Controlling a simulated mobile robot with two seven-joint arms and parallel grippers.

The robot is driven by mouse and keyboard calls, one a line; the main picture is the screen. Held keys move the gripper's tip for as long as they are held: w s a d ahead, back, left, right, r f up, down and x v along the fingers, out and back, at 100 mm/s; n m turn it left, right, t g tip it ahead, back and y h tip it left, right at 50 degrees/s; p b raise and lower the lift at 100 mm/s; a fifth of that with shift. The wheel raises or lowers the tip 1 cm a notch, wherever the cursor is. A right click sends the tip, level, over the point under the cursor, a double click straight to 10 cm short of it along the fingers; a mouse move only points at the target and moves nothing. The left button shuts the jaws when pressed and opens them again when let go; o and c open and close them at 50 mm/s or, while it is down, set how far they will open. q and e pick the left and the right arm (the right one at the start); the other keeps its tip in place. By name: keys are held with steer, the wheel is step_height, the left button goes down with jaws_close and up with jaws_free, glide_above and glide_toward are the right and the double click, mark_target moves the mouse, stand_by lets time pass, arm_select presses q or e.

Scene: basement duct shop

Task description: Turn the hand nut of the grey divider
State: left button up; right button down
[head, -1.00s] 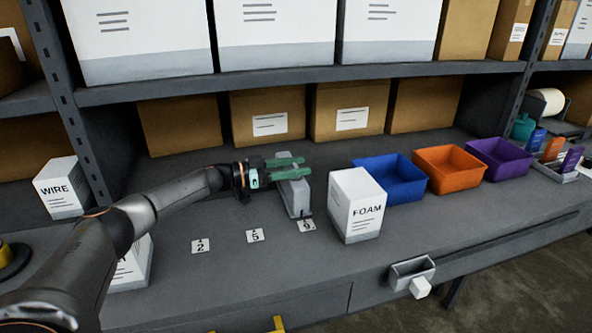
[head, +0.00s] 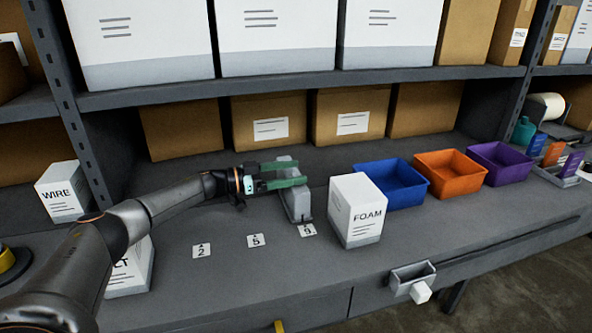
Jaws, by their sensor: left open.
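The grey divider (head: 298,205) is a narrow upright light-grey block on the bench, behind the card marked 9. My left gripper (head: 284,175) reaches in from the left with its green fingers apart. The fingers are at the upper part of the divider and cover some of it. I cannot tell whether they touch it. A hand nut cannot be made out; a small dark detail shows at the divider's front foot. My right gripper is not in view.
A white FOAM box (head: 357,211) stands close to the right of the divider. Blue (head: 404,194), orange (head: 456,184) and purple (head: 505,172) bins follow. Cardboard boxes (head: 262,122) line the back. Number cards (head: 256,241) lie in front. A yellow piece (head: 278,326) shows at the bottom edge.

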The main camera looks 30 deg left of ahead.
arm_select(q)
steer(key=p+v, duration=0.1)
steer(key=v, duration=0.5)
stand_by(0.5)
